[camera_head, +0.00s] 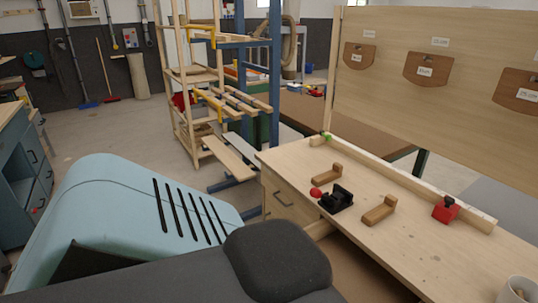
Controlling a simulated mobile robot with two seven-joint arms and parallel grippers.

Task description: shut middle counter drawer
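A wooden workbench (431,248) stands at the right. Its left end has a light wood drawer front (290,211) with a dark handle; it looks flush, but its lower part is hidden behind a dark grey rounded form. A blue cabinet (12,160) with a wooden top stands at the left edge, with drawer fronts (36,159) and dark handles, partly cut off and partly covered. I cannot tell which drawer is the middle counter drawer, nor whether any blue drawer stands open. Neither of my grippers is in view.
A tall wooden rack (177,90) stands behind. Bare floor (100,136) lies between the blue cabinet and the rack.

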